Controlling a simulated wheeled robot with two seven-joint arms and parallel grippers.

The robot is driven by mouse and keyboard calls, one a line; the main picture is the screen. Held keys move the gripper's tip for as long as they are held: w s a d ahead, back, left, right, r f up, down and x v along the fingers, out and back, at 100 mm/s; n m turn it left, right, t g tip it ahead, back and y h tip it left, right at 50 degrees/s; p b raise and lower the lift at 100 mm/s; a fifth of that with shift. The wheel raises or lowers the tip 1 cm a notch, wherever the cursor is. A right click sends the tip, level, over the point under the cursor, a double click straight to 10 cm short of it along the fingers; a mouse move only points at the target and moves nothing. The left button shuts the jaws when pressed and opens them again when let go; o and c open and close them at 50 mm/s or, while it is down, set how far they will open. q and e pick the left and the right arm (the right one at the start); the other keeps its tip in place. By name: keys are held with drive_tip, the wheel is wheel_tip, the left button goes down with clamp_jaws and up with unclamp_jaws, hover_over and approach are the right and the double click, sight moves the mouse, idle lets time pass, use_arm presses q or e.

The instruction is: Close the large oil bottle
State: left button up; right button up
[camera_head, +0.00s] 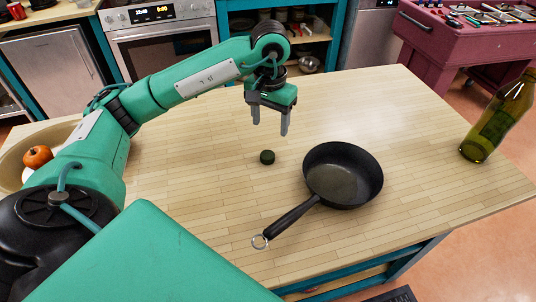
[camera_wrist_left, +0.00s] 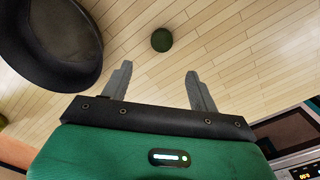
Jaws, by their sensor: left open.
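A large green glass oil bottle (camera_head: 494,122) stands upright at the right end of the wooden table; its top is cut off by the picture edge, so its mouth is hidden. A small dark green round cap (camera_head: 267,157) lies on the table left of the pan. It also shows in the left wrist view (camera_wrist_left: 162,40), ahead of the fingers. My left gripper (camera_head: 270,128) is open and empty, pointing down above the table, just behind the cap and apart from it. Its two fingers show in the left wrist view (camera_wrist_left: 157,84). My right gripper is not in view.
A black frying pan (camera_head: 342,176) lies between cap and bottle, its handle toward the front left. A bowl (camera_head: 14,160) with fruit stands at the left table end. The table (camera_head: 366,100) behind the pan is clear.

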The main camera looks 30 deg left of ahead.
use_arm(q)
hover_over(269, 153)
wheel_tip(269, 153, down, 4)
drive_tip(key=shift+f, duration=0.5)
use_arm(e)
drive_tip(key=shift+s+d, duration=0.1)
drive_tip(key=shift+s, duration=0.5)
use_arm(q)
drive_tip(key=shift+f+p, duration=0.1)
drive_tip(key=shift+p, duration=0.2)
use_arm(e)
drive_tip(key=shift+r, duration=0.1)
